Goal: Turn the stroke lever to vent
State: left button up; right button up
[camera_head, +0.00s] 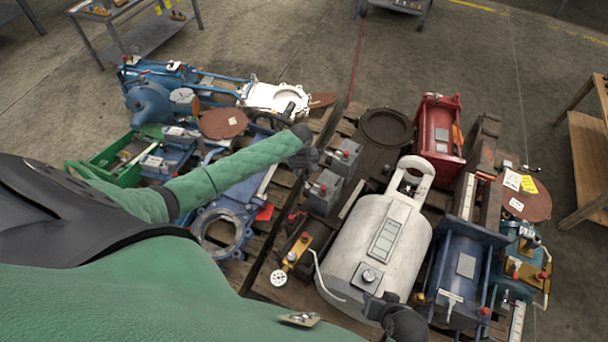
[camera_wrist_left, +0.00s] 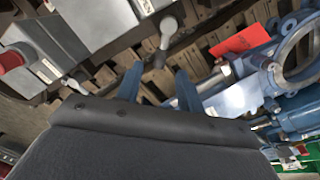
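My left gripper (camera_head: 310,157) reaches in over the gap between the two pallet lots, beside two grey boxes with red knobs. In the left wrist view its two blue-grey fingers (camera_wrist_left: 158,82) stand apart with nothing between them. A short grey lever (camera_wrist_left: 166,32) with a rounded end sticks out from a grey box (camera_wrist_left: 100,18) just beyond the fingertips. It may be the stroke lever; its markings are not readable. The same boxes (camera_head: 346,155) show in the head view, but the lever is not clear there. My right gripper (camera_head: 378,307) is low over the white tank; its fingers are unclear.
A white tank (camera_head: 365,245), a red-framed unit (camera_head: 437,125) and a blue cylinder (camera_head: 463,270) crowd the right pallet. Blue valves and a green frame (camera_head: 105,165) fill the left one. A red tag (camera_wrist_left: 240,40) lies near the left gripper. Open floor lies beyond.

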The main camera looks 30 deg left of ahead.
aim_at(304, 176)
pick_arm(q)
jog(key=shift+f, duration=1.75)
jog(key=shift+d, duration=0.1)
grip_shut()
